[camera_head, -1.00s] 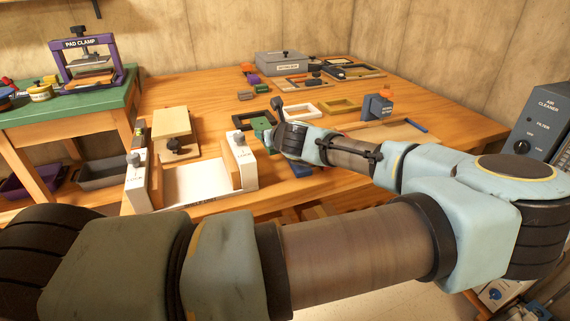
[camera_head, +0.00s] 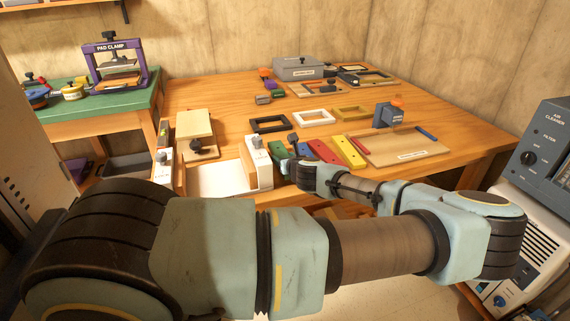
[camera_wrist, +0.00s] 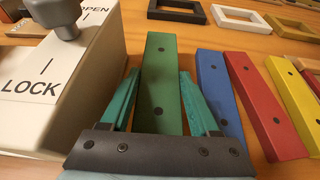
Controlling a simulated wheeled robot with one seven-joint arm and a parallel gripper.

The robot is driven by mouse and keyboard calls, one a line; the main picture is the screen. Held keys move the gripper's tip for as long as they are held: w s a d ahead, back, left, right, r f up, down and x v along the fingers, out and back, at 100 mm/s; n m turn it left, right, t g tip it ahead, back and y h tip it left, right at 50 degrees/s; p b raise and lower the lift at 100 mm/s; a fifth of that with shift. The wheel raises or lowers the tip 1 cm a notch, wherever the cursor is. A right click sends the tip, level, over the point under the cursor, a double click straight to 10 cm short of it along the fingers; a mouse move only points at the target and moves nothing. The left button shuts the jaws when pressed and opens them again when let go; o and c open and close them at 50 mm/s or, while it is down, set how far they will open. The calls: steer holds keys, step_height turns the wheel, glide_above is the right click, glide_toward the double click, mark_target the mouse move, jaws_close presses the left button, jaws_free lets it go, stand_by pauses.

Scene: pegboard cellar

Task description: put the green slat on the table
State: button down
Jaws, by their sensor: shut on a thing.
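The green slat (camera_wrist: 161,80) is a long flat bar with two dark screw dots. In the wrist view it lies between the teal fingers of my gripper (camera_wrist: 159,82), which is shut on it. In the head view, the slat (camera_head: 278,149) shows just right of the white clamp block, with its near part hidden by my gripper (camera_head: 287,162). It runs roughly in line with the blue slat (camera_wrist: 218,92) to its right. I cannot tell whether its underside touches the wooden table (camera_head: 220,101).
The white block marked LOCK (camera_wrist: 50,85) stands close on the left. A red slat (camera_wrist: 262,105) and a yellow slat (camera_wrist: 298,95) lie right of the blue one. Black (camera_head: 270,124) and white (camera_head: 314,117) frames lie behind. A tray board (camera_head: 405,148) is farther right.

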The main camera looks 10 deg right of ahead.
steer(key=shift+f, duration=1.2)
steer(key=shift+f, duration=0.2)
steer(key=shift+c, duration=0.6)
jaws_free()
steer(key=shift+r, duration=0.15)
steer(key=shift+r, duration=0.1)
steer(key=b+v, duration=0.1)
steer(key=v, duration=1.1)
